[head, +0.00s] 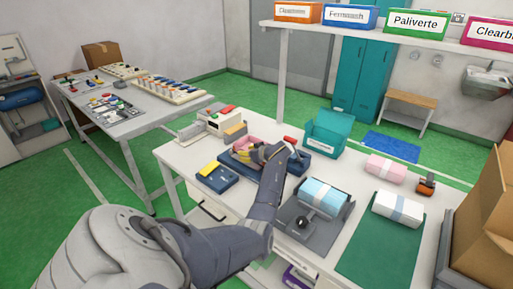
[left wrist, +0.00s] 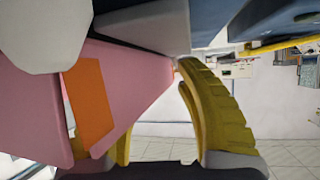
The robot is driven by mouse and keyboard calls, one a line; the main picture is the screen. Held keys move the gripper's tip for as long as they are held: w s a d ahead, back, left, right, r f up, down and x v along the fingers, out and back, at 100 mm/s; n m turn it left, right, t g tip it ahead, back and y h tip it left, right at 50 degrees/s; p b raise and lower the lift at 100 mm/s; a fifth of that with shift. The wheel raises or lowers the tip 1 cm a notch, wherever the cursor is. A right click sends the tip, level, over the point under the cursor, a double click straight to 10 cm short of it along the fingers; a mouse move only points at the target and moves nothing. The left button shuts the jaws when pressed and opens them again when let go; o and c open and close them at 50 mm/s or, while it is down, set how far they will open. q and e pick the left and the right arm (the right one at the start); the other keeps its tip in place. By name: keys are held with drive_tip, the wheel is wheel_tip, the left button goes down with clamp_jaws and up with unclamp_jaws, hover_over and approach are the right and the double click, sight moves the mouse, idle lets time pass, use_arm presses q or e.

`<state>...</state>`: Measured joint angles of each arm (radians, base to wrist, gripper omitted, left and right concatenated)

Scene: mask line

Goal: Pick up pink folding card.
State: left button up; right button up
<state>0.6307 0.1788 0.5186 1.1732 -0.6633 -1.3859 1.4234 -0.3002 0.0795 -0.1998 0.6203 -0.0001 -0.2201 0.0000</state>
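The pink folding card (left wrist: 130,85), with an orange patch, fills much of the left wrist view. It is close to the camera and reaches the inner side of one yellow finger near its tip. My left gripper (head: 262,153) is over the dark blue tray (head: 318,166) on the white bench, beside a small pink piece (head: 243,143). In the left wrist view one curved yellow finger (left wrist: 215,110) is clear, while the card hides most of the other. Whether they grip the card cannot be told. My right gripper is not in view.
On the bench are a blue tray with a yellow item (head: 217,180), a teal box (head: 328,132), a light blue pack (head: 324,195) on a grey fixture, a pink pack (head: 386,168) and a white pack (head: 398,208) on a green mat (head: 375,250). A cardboard box (head: 485,225) stands at right.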

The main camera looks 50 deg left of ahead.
use_arm(q)
clamp_jaws()
idle(0.4)
